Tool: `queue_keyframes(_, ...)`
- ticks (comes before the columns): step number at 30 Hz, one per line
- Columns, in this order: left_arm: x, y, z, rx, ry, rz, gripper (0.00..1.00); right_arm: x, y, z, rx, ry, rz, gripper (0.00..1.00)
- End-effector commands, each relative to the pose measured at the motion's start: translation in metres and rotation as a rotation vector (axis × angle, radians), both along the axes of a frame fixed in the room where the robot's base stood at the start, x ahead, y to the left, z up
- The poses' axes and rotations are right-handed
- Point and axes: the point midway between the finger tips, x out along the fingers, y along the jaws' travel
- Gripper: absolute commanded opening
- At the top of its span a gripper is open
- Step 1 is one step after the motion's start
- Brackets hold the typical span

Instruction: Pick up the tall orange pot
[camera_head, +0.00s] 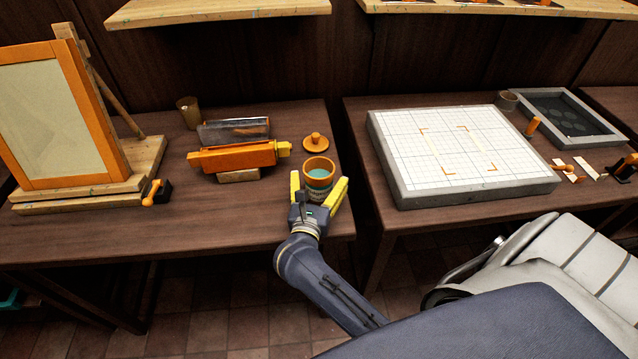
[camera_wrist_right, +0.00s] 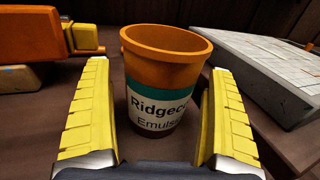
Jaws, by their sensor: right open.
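The tall orange pot (camera_head: 319,167) stands upright near the right end of the left table (camera_head: 80,230). It has an orange rim, a teal band and a white label, and its open top shows teal inside. In the right wrist view the pot (camera_wrist_right: 165,60) stands between the two yellow fingers, with a gap on each side. My right gripper (camera_head: 320,184) is open around the near side of the pot; it also shows in the right wrist view (camera_wrist_right: 158,110). The lower front of the pot is partly hidden by the gripper in the head view. My left gripper is not in view.
An orange lid (camera_head: 315,142) with a knob lies just behind the pot. An orange tool (camera_head: 232,157) with a clear tray stands to the left. A wooden-framed screen (camera_head: 45,115) stands far left. A grid-topped slab (camera_head: 455,150) lies on the right table, across a gap.

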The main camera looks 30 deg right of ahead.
Motion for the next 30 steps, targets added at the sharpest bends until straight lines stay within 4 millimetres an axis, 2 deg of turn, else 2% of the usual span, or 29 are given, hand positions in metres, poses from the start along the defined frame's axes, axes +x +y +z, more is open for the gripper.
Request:
queue_keyframes(2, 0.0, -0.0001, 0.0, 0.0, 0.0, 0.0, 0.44, -0.0001, 0.0001, -0.0001, 0.0, 0.0, 0.0, 0.89)
queue_keyframes(20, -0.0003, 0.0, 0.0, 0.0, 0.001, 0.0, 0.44, -0.0003, 0.0003, -0.0003, 0.001, 0.001, 0.0, 0.2)
queue_keyframes(30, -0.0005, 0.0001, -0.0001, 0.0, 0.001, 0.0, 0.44, 0.0, 0.0004, 0.0049, 0.0, -0.001, 0.0, 0.18)
